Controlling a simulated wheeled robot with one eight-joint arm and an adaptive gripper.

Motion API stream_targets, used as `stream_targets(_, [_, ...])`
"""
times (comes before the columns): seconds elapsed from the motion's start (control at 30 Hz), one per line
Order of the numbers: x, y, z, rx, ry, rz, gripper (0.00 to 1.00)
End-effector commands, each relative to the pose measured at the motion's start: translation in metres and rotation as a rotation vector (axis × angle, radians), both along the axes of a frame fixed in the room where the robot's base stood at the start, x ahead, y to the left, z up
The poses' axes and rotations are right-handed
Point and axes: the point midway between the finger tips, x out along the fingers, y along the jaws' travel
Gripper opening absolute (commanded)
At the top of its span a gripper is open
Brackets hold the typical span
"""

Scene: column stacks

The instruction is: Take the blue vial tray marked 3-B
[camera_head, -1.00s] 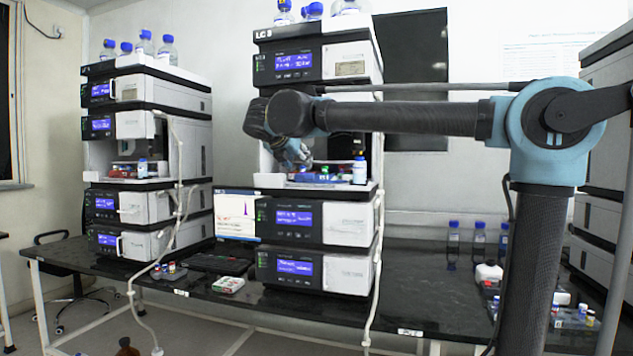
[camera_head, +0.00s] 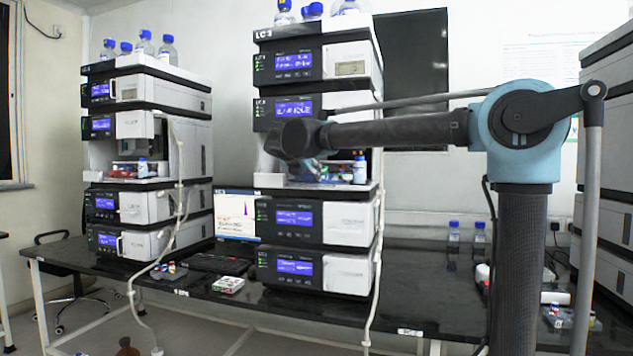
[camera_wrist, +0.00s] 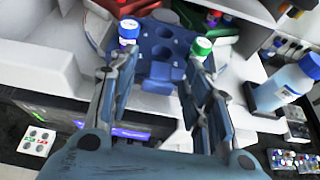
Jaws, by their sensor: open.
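A blue vial tray (camera_wrist: 160,72) with round holes lies in the upper middle of the wrist view; I cannot read a mark on it. It holds a blue-capped vial (camera_wrist: 129,30) at its left and a green-capped vial (camera_wrist: 200,46) at its right. My gripper (camera_wrist: 161,62) is open, with one finger at each side of the tray's near end. No grip on the tray shows.
The bay's walls and upper module leave little room.

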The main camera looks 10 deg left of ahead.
Motion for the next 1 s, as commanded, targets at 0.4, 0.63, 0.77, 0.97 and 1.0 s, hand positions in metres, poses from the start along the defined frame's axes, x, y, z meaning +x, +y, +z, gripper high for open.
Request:
stream_targets(0.4, [0.005,0.0,-0.002,0.0,0.0,0.001,0.13])
stream_targets(0.63, [0.005,0.0,-0.002,0.0,0.0,0.001,0.02])
stream_targets(0.77, [0.004,0.0,-0.002,0.0,0.0,0.001,0.02])
stream_targets(0.97, [0.001,0.002,0.009,0.0,0.0,0.001,0.02])
stream_targets(1.0, [0.001,0.002,0.014,0.0,0.0,0.0,0.02])
